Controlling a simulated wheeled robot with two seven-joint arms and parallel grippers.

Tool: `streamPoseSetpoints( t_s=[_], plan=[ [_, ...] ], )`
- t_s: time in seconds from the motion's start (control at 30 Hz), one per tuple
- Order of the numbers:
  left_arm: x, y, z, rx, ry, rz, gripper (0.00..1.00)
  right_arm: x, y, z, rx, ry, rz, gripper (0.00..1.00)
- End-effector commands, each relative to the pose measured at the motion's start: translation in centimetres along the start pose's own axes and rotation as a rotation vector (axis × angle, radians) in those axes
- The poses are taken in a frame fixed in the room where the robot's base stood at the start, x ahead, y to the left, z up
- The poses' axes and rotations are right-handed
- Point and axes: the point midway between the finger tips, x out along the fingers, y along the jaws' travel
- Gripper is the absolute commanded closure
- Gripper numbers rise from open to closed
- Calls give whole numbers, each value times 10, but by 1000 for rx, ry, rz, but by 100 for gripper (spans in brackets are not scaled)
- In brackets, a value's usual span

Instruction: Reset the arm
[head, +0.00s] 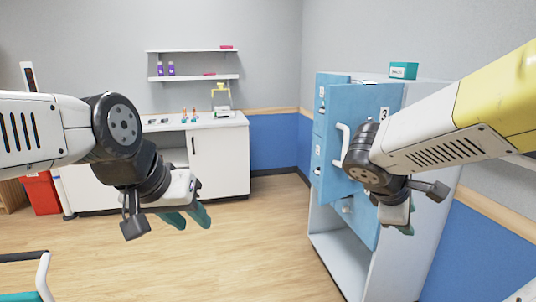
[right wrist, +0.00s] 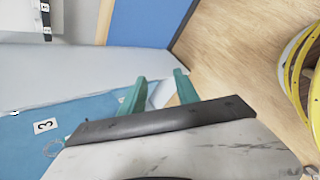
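My left gripper (head: 188,219) hangs in the left-middle of the head view with its two teal fingers apart, over open floor and holding nothing. My right gripper (head: 402,228) is in front of the blue cabinet, partly hidden by its own wrist in the head view. In the right wrist view the right gripper's teal fingers (right wrist: 160,92) are spread, with nothing held between them.
A white cabinet (head: 336,262) with blue numbered fronts stands close to my right arm. Its panel marked 3 (head: 390,98) juts out and also shows in the right wrist view (right wrist: 90,112). A white counter (head: 222,165) and red bin (head: 42,196) stand behind. The middle floor is clear.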

Motion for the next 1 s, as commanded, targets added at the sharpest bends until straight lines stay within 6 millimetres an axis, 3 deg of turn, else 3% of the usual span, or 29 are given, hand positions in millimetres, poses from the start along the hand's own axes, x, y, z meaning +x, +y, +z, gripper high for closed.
streamPoseSetpoints(
  t_s=[0.1,0.2,0.43,0.6,1.0],
  plan=[
    [0,0,0,0,0,0,64,-22,-35,-11,308,132,-168,62],
    [0,0,0,0,0,0,64,-48,-55,-30,560,252,-312,62],
    [0,0,0,0,0,0,64,-111,-66,-67,991,478,-572,62],
    [0,0,0,0,0,0,64,-133,-63,-78,1114,548,-657,62],
    [0,0,0,0,0,0,64,-136,-63,-79,1125,554,-667,62]
  ],
)
